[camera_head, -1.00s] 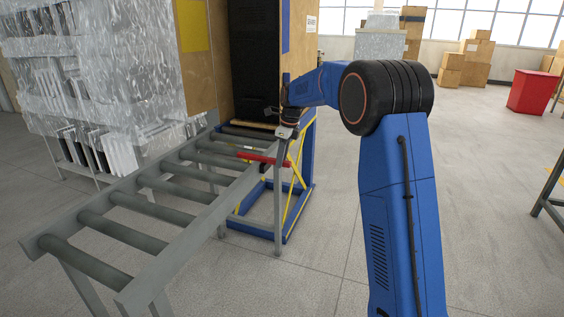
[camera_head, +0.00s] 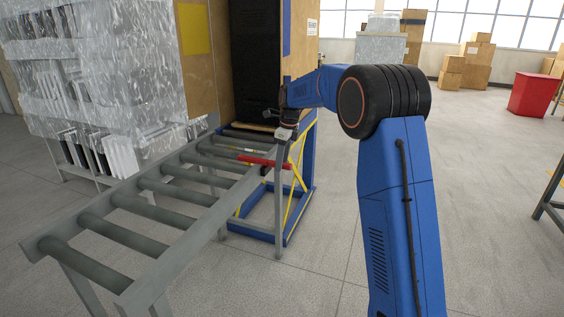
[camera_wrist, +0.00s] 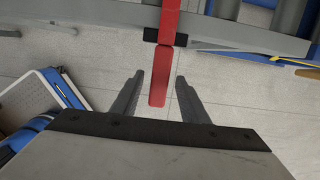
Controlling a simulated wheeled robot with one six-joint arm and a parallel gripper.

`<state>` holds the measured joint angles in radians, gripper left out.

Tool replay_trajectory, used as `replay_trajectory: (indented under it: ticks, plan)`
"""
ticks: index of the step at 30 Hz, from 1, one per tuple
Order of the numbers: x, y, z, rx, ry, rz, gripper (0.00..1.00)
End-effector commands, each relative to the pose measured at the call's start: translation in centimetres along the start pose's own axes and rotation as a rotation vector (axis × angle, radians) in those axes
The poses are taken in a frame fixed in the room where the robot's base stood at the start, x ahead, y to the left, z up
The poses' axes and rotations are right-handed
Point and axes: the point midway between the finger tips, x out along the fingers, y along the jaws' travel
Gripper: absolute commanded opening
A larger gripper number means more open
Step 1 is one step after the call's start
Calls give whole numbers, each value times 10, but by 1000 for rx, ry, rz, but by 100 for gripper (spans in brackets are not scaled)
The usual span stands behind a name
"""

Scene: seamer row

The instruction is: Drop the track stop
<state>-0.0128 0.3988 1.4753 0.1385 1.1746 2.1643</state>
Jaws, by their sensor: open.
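The track stop is a red bar (camera_head: 264,161) lying across the near rail of the roller track, its far part over the rollers. In the wrist view the red bar (camera_wrist: 158,78) runs down from the top past a black pivot block (camera_wrist: 152,36) on the rail. My gripper (camera_wrist: 160,76) is open, with one finger on each side of the bar's near end and a gap on both sides. In the head view my gripper (camera_head: 285,134) hangs just above the rail by the bar; its fingertips are hard to make out.
The roller track (camera_head: 150,262) slopes toward the lower left. A blue stand (camera_head: 285,236) with yellow braces and a tall wooden cabinet (camera_head: 203,65) are at its far end. Wrapped stacks (camera_head: 95,85) stand at left. Open floor lies to the right, with a red bin (camera_head: 530,95) beyond.

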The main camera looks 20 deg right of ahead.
Motion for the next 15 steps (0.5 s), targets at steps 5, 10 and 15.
replay_trajectory:
  ticks: [5,10,15]
  plan:
    - [-17,0,0,0,-2,-2,41]
    - [-48,-1,0,0,-2,-4,41]
    - [-82,-1,0,1,-2,-4,41]
